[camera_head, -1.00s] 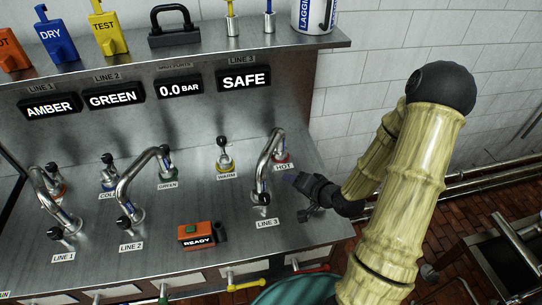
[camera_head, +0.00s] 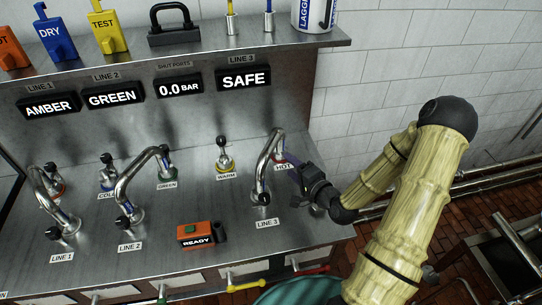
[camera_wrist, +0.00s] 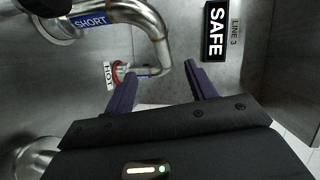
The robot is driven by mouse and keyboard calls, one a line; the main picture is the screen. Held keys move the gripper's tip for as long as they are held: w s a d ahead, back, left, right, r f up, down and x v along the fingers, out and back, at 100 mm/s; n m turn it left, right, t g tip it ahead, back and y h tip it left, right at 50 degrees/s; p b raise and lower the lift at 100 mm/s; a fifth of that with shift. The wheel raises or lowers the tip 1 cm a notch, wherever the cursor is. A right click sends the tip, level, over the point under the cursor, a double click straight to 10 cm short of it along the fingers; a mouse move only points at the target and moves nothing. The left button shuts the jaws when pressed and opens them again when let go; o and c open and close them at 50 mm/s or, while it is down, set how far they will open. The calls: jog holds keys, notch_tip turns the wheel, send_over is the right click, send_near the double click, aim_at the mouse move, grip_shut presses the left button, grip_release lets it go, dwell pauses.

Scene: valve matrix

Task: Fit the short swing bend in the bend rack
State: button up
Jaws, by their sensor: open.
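The short swing bend (camera_head: 264,160) is a shiny curved steel pipe on the bench, running from the LINE 3 port (camera_head: 263,198) to the red-ringed HOT port (camera_head: 279,160). In the wrist view the bend (camera_wrist: 158,38) carries a blue SHORT label. My gripper (camera_head: 291,164) is just right of the bend's HOT end. In the wrist view my gripper (camera_wrist: 159,70) has its two purple fingers apart, with the bend's HOT leg showing between and beyond them. Whether a finger touches the pipe I cannot tell. I cannot make out the bend rack.
Two other bends stand at LINE 1 (camera_head: 51,205) and LINE 2 (camera_head: 137,177). A WARM port (camera_head: 225,160) with a black-knobbed fitting stands left of the short bend. An orange READY box (camera_head: 198,233) lies in front. The panel display (camera_head: 244,79) reads SAFE.

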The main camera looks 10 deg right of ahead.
aim_at(270, 146)
jog(key=p+x, duration=0.2)
jog(key=x, duration=0.6)
jog(key=shift+r, duration=0.1)
jog(key=p+x, duration=0.1)
jog(key=x, duration=0.1)
jog(key=p+x, duration=0.2)
jog(key=shift+w+d+r, duration=0.1)
jog(key=shift+w, duration=0.6)
grip_shut()
